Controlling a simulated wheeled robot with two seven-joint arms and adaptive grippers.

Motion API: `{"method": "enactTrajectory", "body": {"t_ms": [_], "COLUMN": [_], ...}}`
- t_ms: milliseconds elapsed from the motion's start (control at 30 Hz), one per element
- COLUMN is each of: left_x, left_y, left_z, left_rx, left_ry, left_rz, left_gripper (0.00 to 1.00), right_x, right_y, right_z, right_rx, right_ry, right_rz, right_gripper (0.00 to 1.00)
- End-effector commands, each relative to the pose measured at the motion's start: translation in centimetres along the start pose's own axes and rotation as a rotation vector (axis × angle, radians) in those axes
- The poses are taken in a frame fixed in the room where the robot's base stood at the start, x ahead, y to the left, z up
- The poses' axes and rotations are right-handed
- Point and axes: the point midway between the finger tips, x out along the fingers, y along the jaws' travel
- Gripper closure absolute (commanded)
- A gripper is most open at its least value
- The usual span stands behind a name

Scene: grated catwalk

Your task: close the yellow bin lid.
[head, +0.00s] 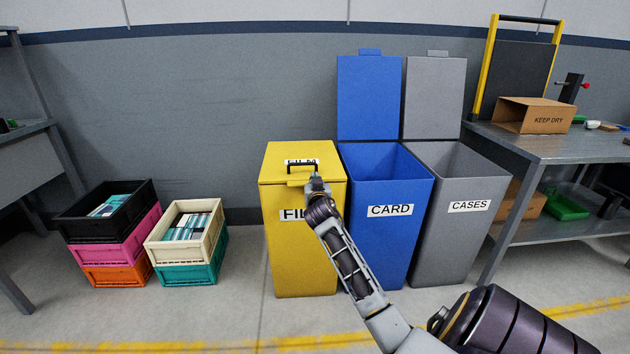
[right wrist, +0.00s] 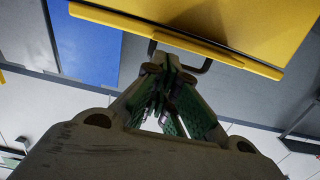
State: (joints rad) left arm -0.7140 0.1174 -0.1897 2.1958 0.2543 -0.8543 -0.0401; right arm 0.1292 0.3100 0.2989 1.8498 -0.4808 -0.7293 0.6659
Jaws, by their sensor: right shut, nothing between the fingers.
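The yellow bin (head: 302,250) labelled FILM stands at the left of three bins. Its yellow lid (head: 273,168) lies down over the top, with a black handle (head: 303,163) near its front edge. I cannot tell whether a thin gap is left under it. My right gripper (head: 316,180) is shut and empty at the lid's front edge, by the handle's right end. In the right wrist view, the fingers (right wrist: 172,66) are together close to the handle and the yellow lid (right wrist: 235,25); contact is unclear. My left gripper is not in view.
A blue CARD bin (head: 385,245) and a grey CASES bin (head: 450,240) stand to the right, lids upright. Stacked crates (head: 125,250) sit at left. A metal table (head: 560,148) with a cardboard box (head: 535,115) is at right. The floor between crates and yellow bin is clear.

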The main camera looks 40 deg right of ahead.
Motion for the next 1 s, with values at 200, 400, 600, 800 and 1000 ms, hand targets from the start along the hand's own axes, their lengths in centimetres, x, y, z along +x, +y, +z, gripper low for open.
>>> {"method": "enactTrajectory", "body": {"t_ms": [200, 400, 600, 800, 1000], "left_x": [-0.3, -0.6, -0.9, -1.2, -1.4], "left_y": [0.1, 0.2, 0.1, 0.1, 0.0], "left_z": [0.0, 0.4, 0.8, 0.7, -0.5], "left_rx": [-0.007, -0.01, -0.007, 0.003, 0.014], "left_ry": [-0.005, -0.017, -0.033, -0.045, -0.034], "left_rz": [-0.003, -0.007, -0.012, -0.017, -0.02], "left_gripper": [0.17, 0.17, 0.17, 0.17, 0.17], "right_x": [-1.7, -3.1, -4.4, -5.6, -6.4], "right_y": [0.0, 0.0, 0.1, 0.1, 0.0], "right_z": [1.7, 3.0, 4.2, 5.4, 6.1], "right_rx": [0.001, 0.0, 0.0, 0.0, 0.0], "right_ry": [-0.004, -0.003, -0.003, -0.002, -0.001], "right_rz": [0.0, 0.0, 0.001, 0.001, 0.0], "right_gripper": [1.0, 1.0, 1.0, 1.0, 1.0]}}
